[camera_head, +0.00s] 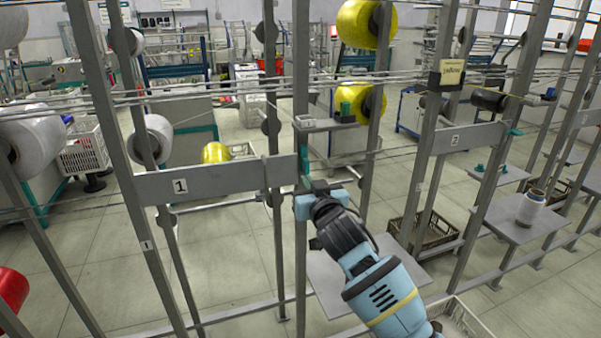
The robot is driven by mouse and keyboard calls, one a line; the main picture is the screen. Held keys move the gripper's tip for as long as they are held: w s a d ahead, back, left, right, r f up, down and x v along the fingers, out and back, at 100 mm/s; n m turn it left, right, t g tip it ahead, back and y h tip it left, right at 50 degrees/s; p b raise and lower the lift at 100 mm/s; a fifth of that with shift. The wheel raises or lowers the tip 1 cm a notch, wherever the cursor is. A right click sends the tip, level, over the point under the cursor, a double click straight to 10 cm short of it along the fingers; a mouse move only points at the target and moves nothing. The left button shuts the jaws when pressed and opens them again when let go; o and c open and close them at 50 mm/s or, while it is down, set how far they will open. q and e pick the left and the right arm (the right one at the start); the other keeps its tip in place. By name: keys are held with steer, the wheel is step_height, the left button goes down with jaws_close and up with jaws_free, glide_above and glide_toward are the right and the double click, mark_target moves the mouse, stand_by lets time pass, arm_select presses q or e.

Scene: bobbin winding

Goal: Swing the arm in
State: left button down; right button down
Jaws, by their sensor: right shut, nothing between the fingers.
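My right gripper (306,183) is at the frame of station 1, by the right end of the grey crossbar (222,180) labelled 1. It is shut with nothing visible between the fingers. A green part (305,160) shows right at the fingertips; I cannot tell whether they touch it. Just above is a small grey bracket (325,124) with a green piece on top, in front of a yellow bobbin. At station 2, a black arm (490,101) sticks out to the right from its post. Which part is the task's arm at station 1 is not clear. My left gripper is not in view.
Upright posts and taut threads stand close around my right gripper. Yellow bobbins (358,24) and white bobbins (153,139) hang on the frame. A grey shelf plate (335,290) lies below my forearm.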

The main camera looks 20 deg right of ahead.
mark_target(297, 166)
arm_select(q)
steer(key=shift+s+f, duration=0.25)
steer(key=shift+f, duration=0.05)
arm_select(e)
steer(key=shift+w, duration=3.1)
